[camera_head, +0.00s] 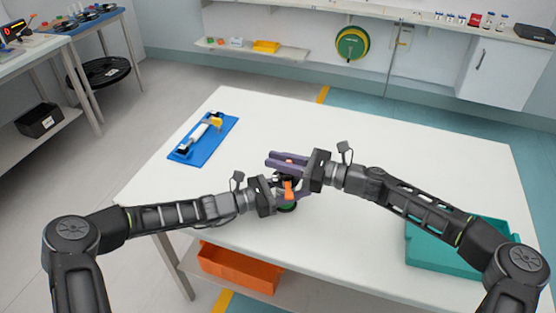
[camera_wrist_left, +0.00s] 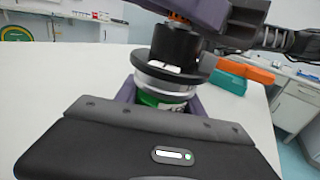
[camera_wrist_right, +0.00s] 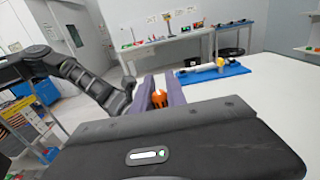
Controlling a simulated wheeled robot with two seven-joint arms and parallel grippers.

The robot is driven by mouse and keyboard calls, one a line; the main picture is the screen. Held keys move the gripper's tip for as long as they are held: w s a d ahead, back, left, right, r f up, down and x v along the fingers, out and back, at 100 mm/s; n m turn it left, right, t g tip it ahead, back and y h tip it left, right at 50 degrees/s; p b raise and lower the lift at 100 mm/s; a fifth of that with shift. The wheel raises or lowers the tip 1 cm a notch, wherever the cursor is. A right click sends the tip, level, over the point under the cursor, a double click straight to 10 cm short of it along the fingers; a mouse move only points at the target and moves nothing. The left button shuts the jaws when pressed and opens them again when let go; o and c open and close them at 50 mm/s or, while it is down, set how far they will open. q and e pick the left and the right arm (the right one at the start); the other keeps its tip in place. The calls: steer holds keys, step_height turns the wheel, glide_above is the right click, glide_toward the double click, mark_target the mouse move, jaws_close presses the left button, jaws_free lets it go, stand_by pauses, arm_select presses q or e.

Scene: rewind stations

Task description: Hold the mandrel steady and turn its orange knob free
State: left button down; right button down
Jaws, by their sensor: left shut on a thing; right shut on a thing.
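The mandrel (camera_wrist_left: 163,78) stands upright in the left wrist view, with a black top, a silver collar and a green lower part. In the head view its green base (camera_head: 288,208) shows under the grippers. My left gripper (camera_head: 303,195) is shut on the mandrel low down, a purple finger on each side. The orange knob (camera_wrist_right: 158,99) sits between the purple fingers in the right wrist view, and orange also shows in the head view (camera_head: 288,188). My right gripper (camera_head: 270,164) is shut on the knob, above my left gripper. The fingers partly hide the knob and mandrel.
A blue tray (camera_head: 181,153) with a white and yellow part lies on the white table (camera_head: 400,150) at the left. A teal crate (camera_head: 430,255) stands at the right. An orange bin (camera_head: 240,268) is on the lower shelf. The table's back right is clear.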

steer(key=shift+w+m+t, duration=0.1)
steer(key=shift+m+t, duration=0.2)
steer(key=shift+t, duration=0.1)
steer(key=m+t+h, duration=0.1)
steer(key=m+t, duration=0.1)
steer(key=m+t+h, duration=0.2)
steer(key=t, duration=0.1)
steer(key=shift+w+d+h, duration=0.1)
steer(key=shift+w+h, duration=0.1)
steer(key=shift+h, duration=0.1)
steer(key=shift+w+d+m+t+h, duration=0.15)
steer(key=shift+d+m+t+h, duration=0.05)
steer(key=shift+m+t+h, duration=0.7)
steer(key=shift+w+d+m+t+h, duration=0.15)
steer(key=shift+m+t+h, duration=0.55)
steer(key=shift+t+h, duration=0.25)
steer(key=c, duration=1.3)
jaws_free()
steer(key=shift+d, duration=0.1)
steer(key=shift+c, duration=0.2)
steer(key=shift+s+d, duration=0.1)
steer(key=v, duration=1.1)
steer(key=shift+s, duration=0.35)
steer(key=shift+d, duration=0.15)
